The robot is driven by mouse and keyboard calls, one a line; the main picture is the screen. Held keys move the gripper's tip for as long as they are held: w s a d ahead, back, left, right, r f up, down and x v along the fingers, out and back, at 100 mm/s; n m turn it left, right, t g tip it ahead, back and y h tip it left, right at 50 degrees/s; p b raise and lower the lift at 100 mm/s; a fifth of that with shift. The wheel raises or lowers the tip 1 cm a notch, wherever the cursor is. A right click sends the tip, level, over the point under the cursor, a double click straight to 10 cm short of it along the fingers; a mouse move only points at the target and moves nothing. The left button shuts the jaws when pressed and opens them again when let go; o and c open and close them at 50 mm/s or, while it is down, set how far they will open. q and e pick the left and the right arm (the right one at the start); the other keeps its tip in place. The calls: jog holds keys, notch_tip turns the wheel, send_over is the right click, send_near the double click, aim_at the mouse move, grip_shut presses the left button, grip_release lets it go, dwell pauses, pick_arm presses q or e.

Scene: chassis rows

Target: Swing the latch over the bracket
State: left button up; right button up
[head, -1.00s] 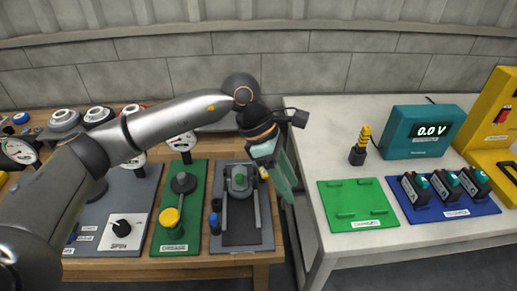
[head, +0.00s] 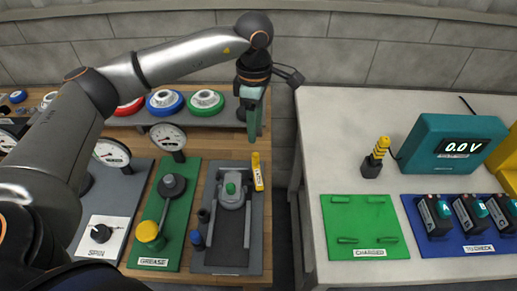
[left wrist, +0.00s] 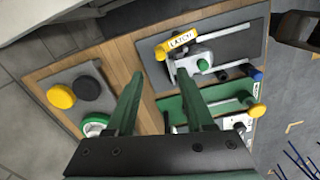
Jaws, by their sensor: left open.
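The yellow latch (head: 257,172), a short labelled bar, sits at the right edge of the grey panel (head: 228,255). It lies beside the bracket, not across it. The grey bracket with a green knob (head: 231,189) stands on the same panel, just left of the latch. In the left wrist view the latch (left wrist: 178,43) and the bracket (left wrist: 195,64) show beyond the fingertips. My left gripper (head: 251,138) points down, apart from the latch and behind it in the head view. Its fingers (left wrist: 160,75) are open and empty. My right gripper is in neither current view.
A green panel with a yellow knob (head: 149,232) lies left of the latch panel. Dials and colored rings (head: 207,100) stand behind. A gap separates the wooden bench from the pale table (head: 320,150), which holds batteries and a meter (head: 455,143).

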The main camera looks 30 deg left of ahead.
aim_at(255, 154)
pick_arm(q)
notch_tip(255, 154, down, 11)
jog(key=shift+r+p, duration=0.15)
jog(key=shift+p, duration=0.35)
grip_shut()
dwell(0.4)
